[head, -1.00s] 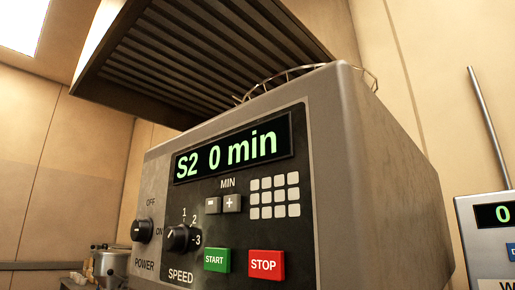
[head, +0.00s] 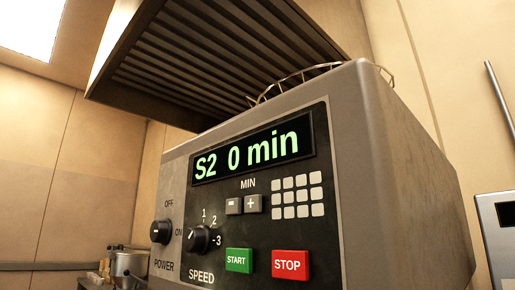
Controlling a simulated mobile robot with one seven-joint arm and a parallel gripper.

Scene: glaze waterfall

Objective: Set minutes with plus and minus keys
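The grey machine (head: 405,190) stands close in front of me in the head view. Its display (head: 253,147) reads "S2 0 min" in green. Under the label MIN sit the minus key (head: 233,205) and the plus key (head: 252,203), side by side. Below them are the green START key (head: 239,260) and the red STOP key (head: 290,264). The speed knob (head: 199,238) has marks 1, 2 and 3. My gripper is not in view.
A slatted hood (head: 215,60) hangs above the machine. A wire rail (head: 290,83) runs along its top. A second device with a dark display (head: 507,214) stands at the right edge. A metal pot (head: 128,264) is at the lower left.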

